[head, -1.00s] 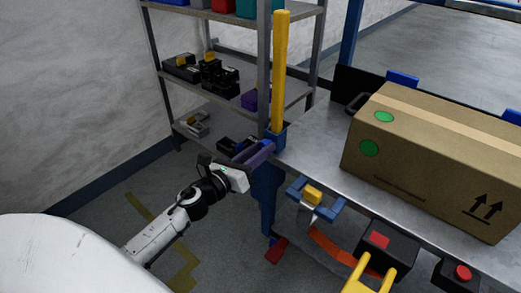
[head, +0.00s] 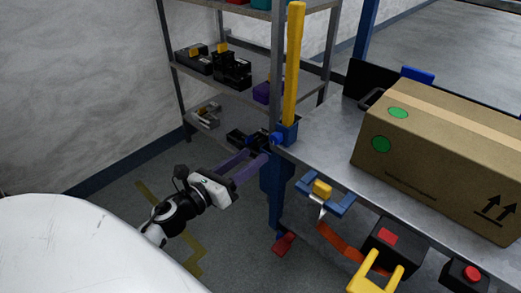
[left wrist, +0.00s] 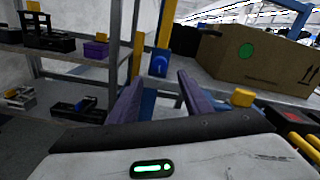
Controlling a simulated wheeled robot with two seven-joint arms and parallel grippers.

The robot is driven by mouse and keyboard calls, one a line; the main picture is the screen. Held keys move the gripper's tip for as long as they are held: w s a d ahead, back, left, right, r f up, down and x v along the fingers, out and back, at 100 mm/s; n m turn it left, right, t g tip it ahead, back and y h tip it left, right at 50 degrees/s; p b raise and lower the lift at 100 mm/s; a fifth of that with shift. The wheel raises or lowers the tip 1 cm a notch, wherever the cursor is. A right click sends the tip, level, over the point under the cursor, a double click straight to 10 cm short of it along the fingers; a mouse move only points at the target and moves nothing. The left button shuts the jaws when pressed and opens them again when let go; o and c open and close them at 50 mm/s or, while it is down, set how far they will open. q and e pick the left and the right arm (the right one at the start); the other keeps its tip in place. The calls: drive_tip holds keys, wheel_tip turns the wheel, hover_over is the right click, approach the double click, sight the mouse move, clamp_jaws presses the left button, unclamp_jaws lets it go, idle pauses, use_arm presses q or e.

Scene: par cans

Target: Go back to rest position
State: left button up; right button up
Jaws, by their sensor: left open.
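My left gripper (head: 248,166) reaches in from the lower left in the head view, in front of the shelf and left of the workbench edge. Its two purple fingers are apart with nothing between them. In the left wrist view the open fingers (left wrist: 158,100) point toward the blue base of the yellow post. My right gripper does not show in either view.
A metal shelf (head: 230,98) with black devices and a purple bin (head: 267,93) stands behind the gripper. A cardboard box (head: 445,150) sits on the workbench (head: 325,140). A yellow post (head: 293,65) rises at the bench corner. Floor shows clear at lower left.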

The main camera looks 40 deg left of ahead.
use_arm(q)
drive_tip(key=shift+s, duration=0.7)
